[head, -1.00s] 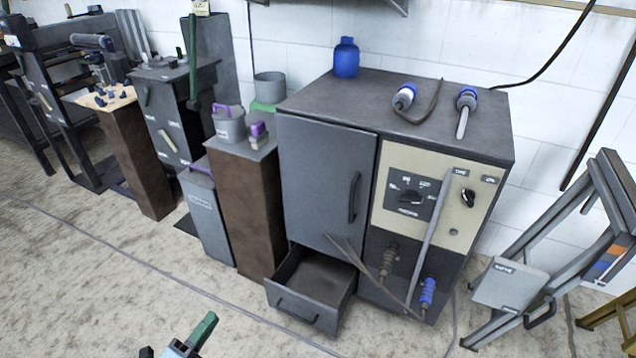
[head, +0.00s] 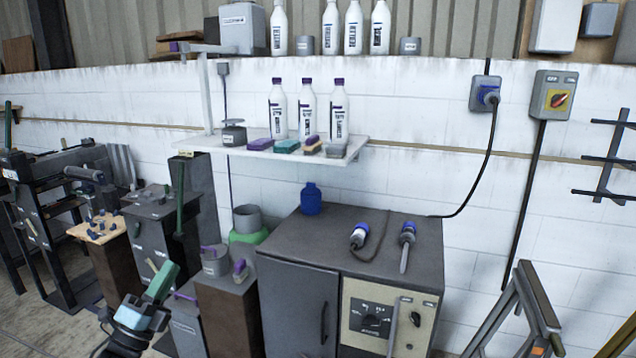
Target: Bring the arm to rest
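My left gripper (head: 158,284) is at the lower left of the head view, with green and pale teal parts on a dark wrist. It appears in front of the brown pedestals and grey bins. Nothing can be made out held in it, and the gap between its fingers is not clear. My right gripper is out of view.
A dark grey cabinet (head: 290,300) with a dial panel (head: 388,318) stands at the lower centre, with a blue bottle (head: 311,199) and two blue-ended plugs on top. A wall shelf (head: 290,150) holds white bottles. A grey trestle (head: 530,305) stands at right.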

